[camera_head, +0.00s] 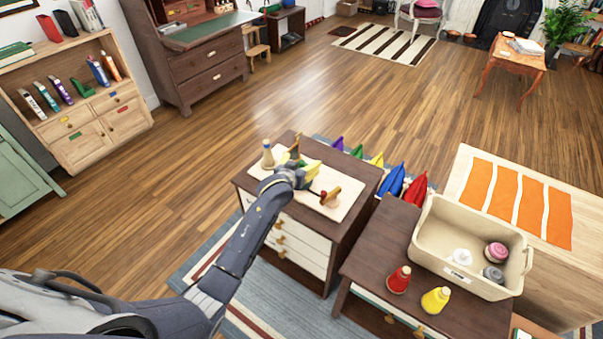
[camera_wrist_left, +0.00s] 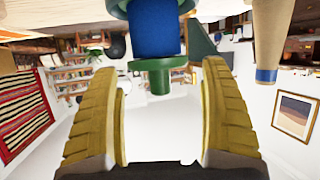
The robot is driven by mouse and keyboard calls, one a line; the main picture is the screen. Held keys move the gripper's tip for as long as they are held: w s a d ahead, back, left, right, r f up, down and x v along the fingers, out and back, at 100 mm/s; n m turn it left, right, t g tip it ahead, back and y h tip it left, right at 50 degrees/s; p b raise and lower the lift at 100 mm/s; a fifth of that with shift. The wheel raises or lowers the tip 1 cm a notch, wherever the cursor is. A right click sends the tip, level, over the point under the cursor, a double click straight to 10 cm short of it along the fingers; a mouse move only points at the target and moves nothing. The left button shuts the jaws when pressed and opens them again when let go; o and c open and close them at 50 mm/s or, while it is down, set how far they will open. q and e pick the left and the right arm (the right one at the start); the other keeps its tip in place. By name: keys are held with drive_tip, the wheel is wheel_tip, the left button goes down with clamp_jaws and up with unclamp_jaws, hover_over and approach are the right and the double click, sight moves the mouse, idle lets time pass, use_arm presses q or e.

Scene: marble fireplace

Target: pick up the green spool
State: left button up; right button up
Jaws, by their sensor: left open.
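The green spool (camera_wrist_left: 153,42), with green end flanges and a blue wound middle, shows large at the top centre of the left wrist view. Its lower flange and short green stub are level with the tips of my left gripper (camera_wrist_left: 155,78). The two yellow fingers stand apart on either side of it, with gaps. In the head view my left gripper (camera_head: 304,168) is over the cream mat (camera_head: 350,184) on the dark cabinet; there I cannot make out the spool clearly. My right gripper is not in view.
A beige cone with a blue band (camera_head: 267,156) stands left of my left gripper; it also shows in the left wrist view (camera_wrist_left: 266,45). A red and wooden piece (camera_head: 331,196) lies to the right. Red (camera_head: 399,279) and yellow (camera_head: 435,300) bottles stand near a beige bin (camera_head: 487,235).

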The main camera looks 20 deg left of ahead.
use_arm(q)
drive_tip(key=shift+w, duration=0.1)
drive_tip(key=shift+c, duration=0.5)
drive_tip(key=c, duration=1.2)
